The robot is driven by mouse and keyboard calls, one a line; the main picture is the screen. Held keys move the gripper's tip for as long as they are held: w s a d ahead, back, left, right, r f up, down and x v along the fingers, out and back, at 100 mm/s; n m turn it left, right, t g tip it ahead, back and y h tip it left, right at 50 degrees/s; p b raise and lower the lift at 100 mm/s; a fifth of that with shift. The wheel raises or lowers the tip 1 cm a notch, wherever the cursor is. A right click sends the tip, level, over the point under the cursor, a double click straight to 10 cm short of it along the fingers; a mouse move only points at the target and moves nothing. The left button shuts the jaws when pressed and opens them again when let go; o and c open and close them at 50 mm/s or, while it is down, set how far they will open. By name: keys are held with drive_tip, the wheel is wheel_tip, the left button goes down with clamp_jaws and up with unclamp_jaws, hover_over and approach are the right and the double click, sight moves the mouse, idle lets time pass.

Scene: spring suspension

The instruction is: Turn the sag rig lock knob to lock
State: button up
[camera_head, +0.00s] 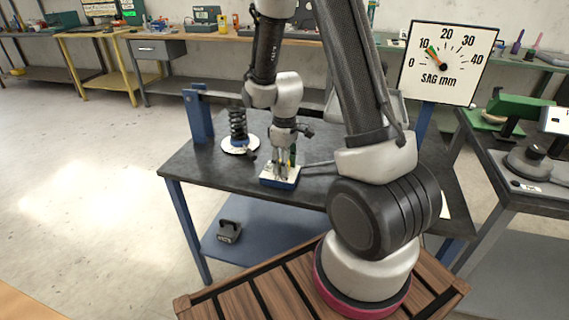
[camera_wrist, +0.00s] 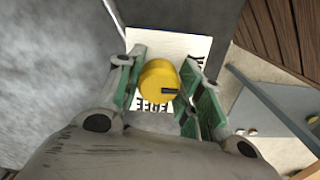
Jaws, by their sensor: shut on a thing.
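The yellow lock knob (camera_wrist: 158,82) sits on a white label plate (camera_wrist: 200,48) in the wrist view. My gripper (camera_wrist: 160,88) is shut on it, with a green-padded finger on each side. A dark mark on the knob's face points to the right in that view. Upside-down lettering that looks like FREE shows below the knob; other lettering at the upper right is partly cut off. In the head view my gripper (camera_head: 283,169) points down over the small blue block (camera_head: 280,183) with the white top; the knob is hidden there.
The block stands near the front edge of the dark table (camera_head: 225,172). A coil spring (camera_head: 238,125) stands on a round white plate to its left, under a lever on a blue post (camera_head: 199,115). A SAG mm dial (camera_head: 446,62) at the right has its needle near 10.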

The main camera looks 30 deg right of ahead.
idle(0.4)
drive_tip(key=o, duration=1)
drive_tip(key=shift+r, duration=0.1)
wheel_tip(320, 180, up, 12)
